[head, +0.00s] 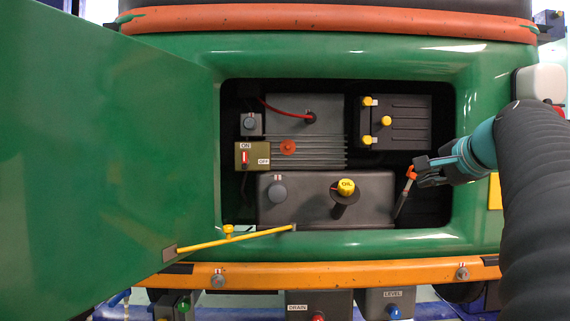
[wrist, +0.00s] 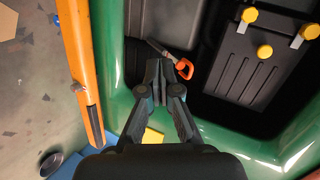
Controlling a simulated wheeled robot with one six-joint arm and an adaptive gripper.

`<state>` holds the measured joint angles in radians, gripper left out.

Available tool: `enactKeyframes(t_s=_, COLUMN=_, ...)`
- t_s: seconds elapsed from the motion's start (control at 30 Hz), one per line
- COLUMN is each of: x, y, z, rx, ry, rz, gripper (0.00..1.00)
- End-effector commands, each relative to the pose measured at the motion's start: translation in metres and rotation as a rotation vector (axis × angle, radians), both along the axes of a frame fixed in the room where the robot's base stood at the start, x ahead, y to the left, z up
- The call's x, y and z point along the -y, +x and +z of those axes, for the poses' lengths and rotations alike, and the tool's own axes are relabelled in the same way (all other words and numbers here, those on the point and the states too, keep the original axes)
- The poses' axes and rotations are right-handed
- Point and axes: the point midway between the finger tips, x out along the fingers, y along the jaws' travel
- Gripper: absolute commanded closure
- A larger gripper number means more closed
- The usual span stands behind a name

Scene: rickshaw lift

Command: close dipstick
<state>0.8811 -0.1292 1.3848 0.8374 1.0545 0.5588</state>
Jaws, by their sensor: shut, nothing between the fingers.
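The dipstick (head: 411,172) has a small orange loop handle and stands at the right side of the open engine bay. A thin grey tube (head: 402,199) runs down from it beside the dark engine block (head: 375,186). My gripper (head: 419,174) is shut and empty, just right of the orange handle in the head view. In the wrist view the closed fingertips (wrist: 158,71) lie close beside the orange handle (wrist: 184,68). I cannot tell whether they touch it, or how deep the dipstick sits in its tube.
The green hatch door (head: 110,150) stands open at left, with a yellow prop rod (head: 235,240) across the lower opening. A yellow oil cap (head: 346,186), a battery (head: 400,120) and an ON/OFF switch box (head: 252,156) sit inside. The bay's right rim is close to my gripper.

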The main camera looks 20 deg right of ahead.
Motion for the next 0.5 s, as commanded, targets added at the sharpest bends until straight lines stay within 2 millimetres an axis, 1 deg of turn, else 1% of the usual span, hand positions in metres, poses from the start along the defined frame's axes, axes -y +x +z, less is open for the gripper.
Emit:
enactKeyframes(t_s=0.03, x=0.022, y=-0.004, z=0.016, rx=0.038, ry=0.027, rz=-0.040, gripper=1.00)
enactKeyframes(t_s=0.1, x=0.040, y=-0.010, z=0.034, rx=0.083, ry=0.060, rz=-0.075, gripper=1.00)
enactKeyframes(t_s=0.2, x=0.056, y=-0.015, z=0.051, rx=0.125, ry=0.090, rz=-0.103, gripper=1.00)
enactKeyframes(t_s=0.3, x=0.064, y=-0.017, z=0.058, rx=0.144, ry=0.105, rz=-0.115, gripper=1.00)
enactKeyframes(t_s=0.37, x=0.065, y=-0.014, z=0.058, rx=0.147, ry=0.109, rz=-0.117, gripper=1.00)
enactKeyframes(t_s=0.5, x=0.067, y=0.001, z=0.053, rx=0.146, ry=0.109, rz=-0.114, gripper=1.00)
